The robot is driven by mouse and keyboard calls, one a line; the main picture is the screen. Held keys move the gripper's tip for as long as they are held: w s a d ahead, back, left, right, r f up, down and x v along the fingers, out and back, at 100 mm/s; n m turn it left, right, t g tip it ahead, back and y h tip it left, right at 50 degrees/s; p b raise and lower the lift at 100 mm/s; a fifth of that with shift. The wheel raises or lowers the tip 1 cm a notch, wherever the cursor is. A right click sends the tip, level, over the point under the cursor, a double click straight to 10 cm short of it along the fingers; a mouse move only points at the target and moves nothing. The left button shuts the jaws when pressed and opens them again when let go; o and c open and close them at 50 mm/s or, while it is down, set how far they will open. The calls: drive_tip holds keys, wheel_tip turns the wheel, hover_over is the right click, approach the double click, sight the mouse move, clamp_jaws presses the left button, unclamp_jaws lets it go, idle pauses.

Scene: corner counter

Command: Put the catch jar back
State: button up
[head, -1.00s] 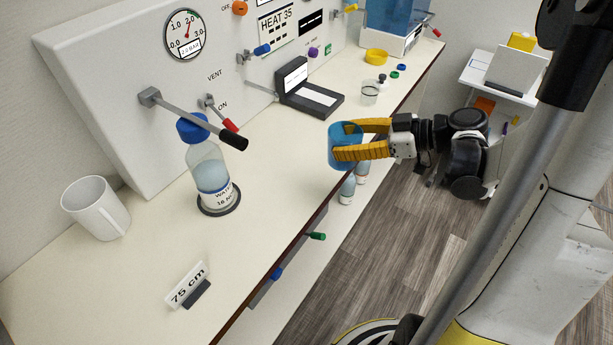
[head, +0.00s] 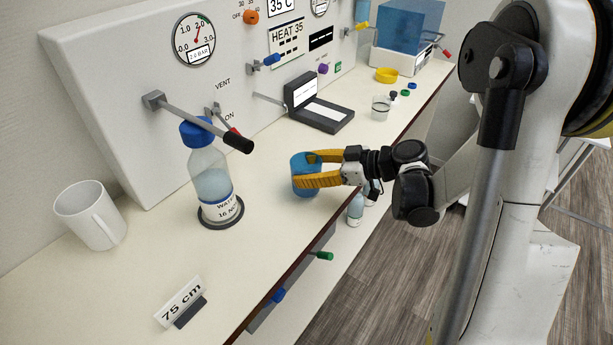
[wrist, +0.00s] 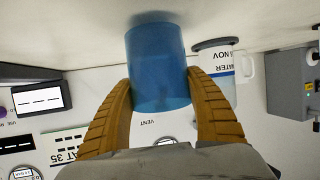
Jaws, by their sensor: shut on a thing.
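My gripper (head: 310,168) is shut on a blue, see-through jar (head: 299,166), with one yellow finger on each side of it. The jar is upright, over the counter's front part, right of the water bottle. In the wrist view the jar (wrist: 158,65) sits between both fingers, and a dark shadow lies on the counter close to its end. I cannot tell whether it touches the counter.
A blue-capped water bottle (head: 212,180) stands on a dark round base, below a lever (head: 195,122) jutting from the panel. A white mug (head: 90,215) and a "75 cm" sign (head: 181,302) are at left. A black open case (head: 318,108) and clear cup (head: 380,108) are behind.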

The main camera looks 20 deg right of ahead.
drive_tip(key=shift+f, duration=0.45)
drive_tip(key=shift+f, duration=0.2)
drive_tip(key=o, duration=1.4)
drive_tip(key=shift+c, duration=0.2)
drive_tip(key=shift+r, duration=0.15)
